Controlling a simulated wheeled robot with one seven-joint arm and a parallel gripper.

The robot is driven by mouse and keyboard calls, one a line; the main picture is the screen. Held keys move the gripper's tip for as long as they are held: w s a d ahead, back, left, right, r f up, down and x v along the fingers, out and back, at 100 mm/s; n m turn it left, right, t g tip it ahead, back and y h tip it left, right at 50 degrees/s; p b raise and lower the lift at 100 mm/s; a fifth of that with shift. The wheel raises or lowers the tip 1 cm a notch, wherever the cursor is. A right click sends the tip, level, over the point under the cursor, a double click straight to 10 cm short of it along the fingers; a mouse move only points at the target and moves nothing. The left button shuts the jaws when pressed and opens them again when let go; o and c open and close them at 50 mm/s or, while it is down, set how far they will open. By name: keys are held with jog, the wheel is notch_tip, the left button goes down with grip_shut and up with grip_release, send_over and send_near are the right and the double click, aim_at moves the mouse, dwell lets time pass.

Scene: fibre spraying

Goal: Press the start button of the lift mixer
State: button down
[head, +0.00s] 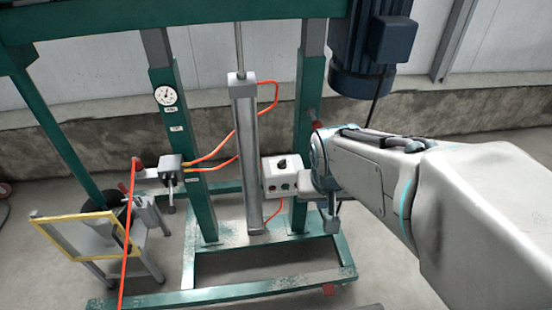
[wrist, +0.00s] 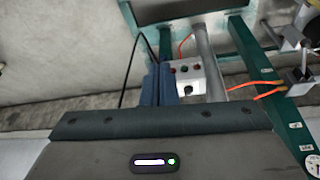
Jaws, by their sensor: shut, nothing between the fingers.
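The lift mixer's white control box (head: 282,177) sits between the green columns. It has a black knob (head: 282,164) on its front and small red and green buttons below it. In the wrist view, which looks upside down, the control box (wrist: 198,80) lies just right of my gripper (wrist: 160,66). My gripper's dark fingers appear shut and empty, apart from the buttons in the picture; I cannot tell the depth between them. In the head view, my wrist is at the box's right side and my fingers are hard to make out.
The green frame (head: 203,205) surrounds a grey cylinder (head: 244,150) with orange hoses. A blue motor (head: 362,75) hangs above my arm. A grey valve (head: 171,168) and a yellow-framed stand (head: 75,255) are at left. A concrete wall (head: 470,115) runs behind.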

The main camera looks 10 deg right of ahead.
aim_at(286, 188)
jog(key=w+f+m+t+y+b, duration=0.1)
jog(key=w+f+m+t+b, duration=0.1)
jog(key=f, duration=0.7)
jog(key=w+f+m+t+y+b, duration=0.1)
jog(key=w+f+m+y+b, duration=0.1)
jog(key=w+f+m+b, duration=0.2)
jog(key=w+a+f+m+t+y+b, duration=0.1)
jog(key=w+f+b, duration=0.7)
jog(key=f, duration=0.8)
jog(key=w+m+t, duration=0.1)
jog(key=w+m, duration=0.1)
jog(key=w, duration=0.1)
jog(key=shift+w+f+t+y, duration=0.15)
jog(key=shift+f+t+y, duration=0.15)
jog(key=shift+y, duration=0.1)
jog(key=w+b, duration=0.2)
jog(key=w, duration=0.6)
jog(key=shift+w, duration=0.4)
jog(key=shift+w, duration=0.15)
jog(key=shift+w, duration=0.25)
